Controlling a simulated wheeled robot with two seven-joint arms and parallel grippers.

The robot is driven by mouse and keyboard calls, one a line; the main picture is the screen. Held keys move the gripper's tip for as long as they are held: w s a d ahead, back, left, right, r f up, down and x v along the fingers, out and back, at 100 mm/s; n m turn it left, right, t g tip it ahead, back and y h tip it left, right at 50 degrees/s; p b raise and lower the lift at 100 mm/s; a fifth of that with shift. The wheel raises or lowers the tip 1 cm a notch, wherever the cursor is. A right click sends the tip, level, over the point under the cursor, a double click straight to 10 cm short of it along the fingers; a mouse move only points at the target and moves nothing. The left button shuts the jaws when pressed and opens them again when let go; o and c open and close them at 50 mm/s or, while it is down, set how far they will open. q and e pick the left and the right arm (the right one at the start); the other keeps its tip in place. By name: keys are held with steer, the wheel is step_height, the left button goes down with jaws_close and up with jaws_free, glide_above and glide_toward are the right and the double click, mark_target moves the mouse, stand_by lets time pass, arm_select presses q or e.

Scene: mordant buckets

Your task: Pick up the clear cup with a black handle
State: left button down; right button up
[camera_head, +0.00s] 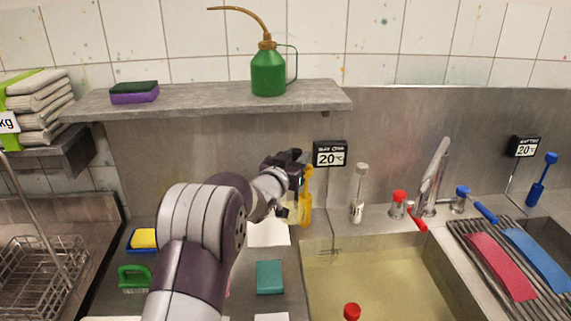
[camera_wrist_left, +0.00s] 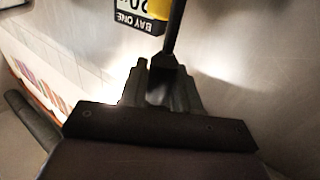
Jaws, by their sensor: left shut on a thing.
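My left gripper (camera_head: 298,168) is at the back ledge, just left of the small bath sign. In the left wrist view, its jaws (camera_wrist_left: 162,85) are shut on a thin black handle (camera_wrist_left: 174,30), which runs up out of the picture. I take this for the handle of the clear cup. I cannot make out the clear cup body in either view. A yellow tool (camera_head: 305,205) stands close beside the gripper. My right gripper is not in view.
The bath sign (camera_head: 329,153) is close by. A clear bottle (camera_head: 359,192) and taps (camera_head: 428,185) stand on the ledge behind the filled sink (camera_head: 370,275). A shelf (camera_head: 205,101) with a green oil can (camera_head: 268,72) is above. A teal block (camera_head: 269,277) lies on the counter.

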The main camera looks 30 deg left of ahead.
arm_select(q)
steer(key=shift+s+d+r+b, duration=0.1)
steer(key=shift+d+r, duration=0.3)
steer(key=shift+d, duration=0.2)
steer(key=shift+d+r+b, duration=0.1)
steer(key=shift+d+r, duration=0.3)
steer(key=shift+d, duration=0.25)
steer(key=shift+s+d+r+b, duration=0.1)
steer(key=shift+d+r, duration=0.3)
steer(key=shift+d, duration=0.2)
steer(key=shift+w, duration=0.1)
